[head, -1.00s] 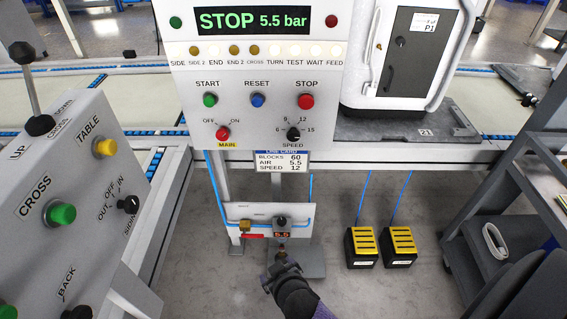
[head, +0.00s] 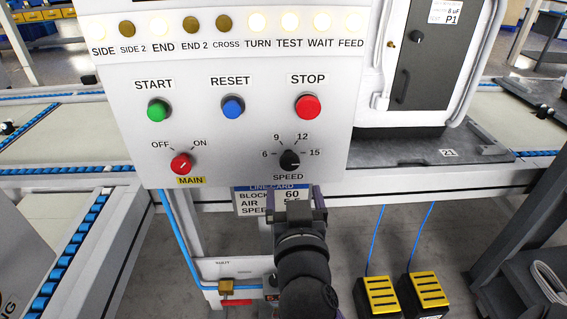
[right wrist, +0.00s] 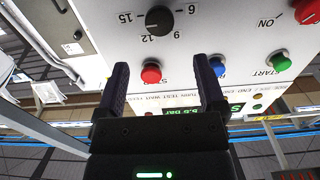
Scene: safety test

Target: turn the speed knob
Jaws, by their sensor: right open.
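The speed knob (head: 290,160) is a round black knob low on the white control panel, with marks 6, 9, 12 and 15 around it. Its exact pointer setting is hard to read. My right gripper (head: 302,200) is just below the knob, in front of the line card (head: 258,198), and covers part of that card. In the right wrist view my right gripper (right wrist: 164,82) has its two dark fingers apart with nothing between them. The speed knob (right wrist: 159,19) shows upside down beyond the fingertips, apart from them. My left gripper is not in view.
The red STOP button (head: 308,106) is above the knob, the blue RESET button (head: 232,106) up and left. The red MAIN knob (head: 180,163) is further left. A grey machine (head: 425,60) stands at the right. Yellow-topped pedals (head: 378,294) are on the floor.

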